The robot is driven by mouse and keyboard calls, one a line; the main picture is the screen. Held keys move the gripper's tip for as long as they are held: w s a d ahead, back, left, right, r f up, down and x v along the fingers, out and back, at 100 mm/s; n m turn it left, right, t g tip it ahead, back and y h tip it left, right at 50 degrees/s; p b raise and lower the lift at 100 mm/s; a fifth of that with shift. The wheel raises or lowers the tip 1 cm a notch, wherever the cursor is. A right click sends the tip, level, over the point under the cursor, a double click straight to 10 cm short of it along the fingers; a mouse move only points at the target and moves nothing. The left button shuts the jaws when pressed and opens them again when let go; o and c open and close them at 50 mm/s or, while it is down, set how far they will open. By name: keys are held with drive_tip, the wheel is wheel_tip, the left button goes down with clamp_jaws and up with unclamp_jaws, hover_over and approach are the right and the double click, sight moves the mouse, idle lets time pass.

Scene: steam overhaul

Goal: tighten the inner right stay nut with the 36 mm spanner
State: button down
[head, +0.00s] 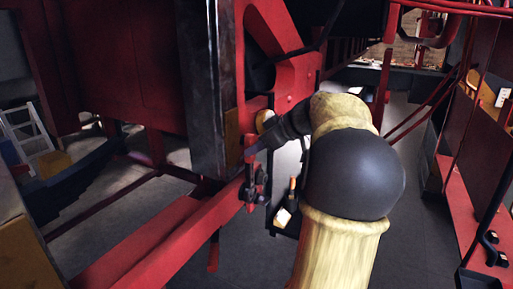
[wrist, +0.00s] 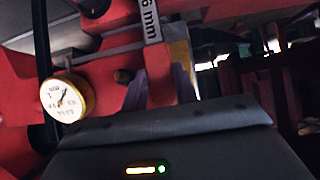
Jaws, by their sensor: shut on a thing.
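My gripper (head: 258,147) is at the red frame beside the dark upright, its fingers shut on a narrow red piece that looks like the spanner's grip. In the wrist view the fingers of my gripper (wrist: 160,88) stand on either side of this red piece. Above it is the grey shank of the spanner (wrist: 151,22), with a partly cut-off label reading "6 mm". Dark nut-like fittings (head: 254,187) sit on the red beam just below the gripper in the head view. I cannot tell which is the inner right stay nut, or whether the spanner's jaw is on it.
A round brass-rimmed gauge (wrist: 67,97) is left of my gripper in the wrist view. A red beam (head: 150,245) runs below the dark upright (head: 207,90). A small dark tray (head: 283,222) holding pale items is below right. Open floor (head: 405,220) lies to the right.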

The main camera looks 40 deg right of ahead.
drive_tip(key=shift+s+d+r+b, duration=0.1)
drive_tip(key=shift+s+d+b, duration=0.2)
drive_tip(key=shift+s, duration=0.5)
drive_tip(key=shift+s+d+f+b, duration=0.1)
drive_tip(key=shift+s+d+b, duration=0.25)
drive_tip(key=shift+s, duration=0.4)
drive_tip(key=shift+s+d+r+b, duration=0.1)
drive_tip(key=shift+s+d+b, duration=0.2)
drive_tip(key=shift+s, duration=0.5)
drive_tip(key=shift+s+d+b, duration=0.2)
drive_tip(key=shift+s+d, duration=0.05)
drive_tip(key=shift+s, duration=0.35)
drive_tip(key=shift+s+d+b, duration=0.25)
drive_tip(key=shift+s, duration=0.4)
drive_tip(key=shift+s+d+b, duration=0.2)
drive_tip(key=shift+s+d, duration=0.05)
drive_tip(key=shift+s, duration=0.35)
